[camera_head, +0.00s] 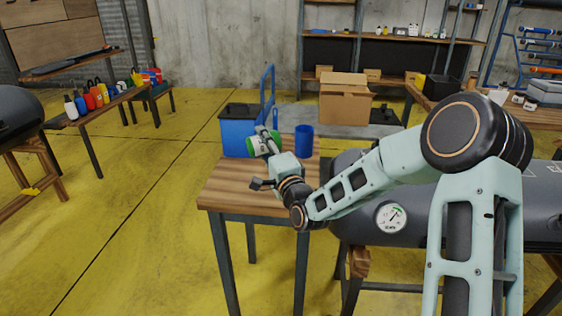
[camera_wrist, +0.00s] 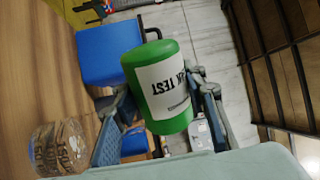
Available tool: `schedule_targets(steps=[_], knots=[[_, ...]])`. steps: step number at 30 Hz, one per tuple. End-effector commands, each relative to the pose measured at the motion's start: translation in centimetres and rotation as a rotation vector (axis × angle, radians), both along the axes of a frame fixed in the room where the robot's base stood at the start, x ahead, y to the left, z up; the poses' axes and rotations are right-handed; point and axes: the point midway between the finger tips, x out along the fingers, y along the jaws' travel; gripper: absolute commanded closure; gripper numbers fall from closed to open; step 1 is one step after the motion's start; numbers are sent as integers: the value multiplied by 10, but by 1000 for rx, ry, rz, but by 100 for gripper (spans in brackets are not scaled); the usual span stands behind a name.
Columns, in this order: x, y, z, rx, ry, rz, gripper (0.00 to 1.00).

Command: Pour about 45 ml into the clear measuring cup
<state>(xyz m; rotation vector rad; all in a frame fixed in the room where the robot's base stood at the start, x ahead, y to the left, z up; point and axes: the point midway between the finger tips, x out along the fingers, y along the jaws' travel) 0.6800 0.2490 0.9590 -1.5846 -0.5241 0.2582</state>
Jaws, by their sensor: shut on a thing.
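A green bottle (camera_head: 255,147) with a white label is held in my gripper (camera_head: 268,141) above the wooden table, and it looks tipped well over. The clear measuring cup (camera_wrist: 60,147), with printed markings, stands on the table at the lower left of the wrist view, apart from the bottle. I cannot make the cup out in the head view. No liquid stream is visible.
A blue cylindrical container (camera_head: 304,139) stands at the table's back right. The table's front left is clear.

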Motion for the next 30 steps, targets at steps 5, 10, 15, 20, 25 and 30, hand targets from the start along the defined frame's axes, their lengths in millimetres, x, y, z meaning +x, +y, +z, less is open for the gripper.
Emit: schedule_targets(steps=[5,10,15,20,25,30], knots=[[0,0,0,7,4,0,86],[-4,7,-2,-252,-139,2,86],[-3,6,-4,-337,-182,0,86],[-3,7,-3,-334,-181,0,86],[-3,6,-2,-334,-180,0,86],[-3,6,-2,-333,-180,0,86]])
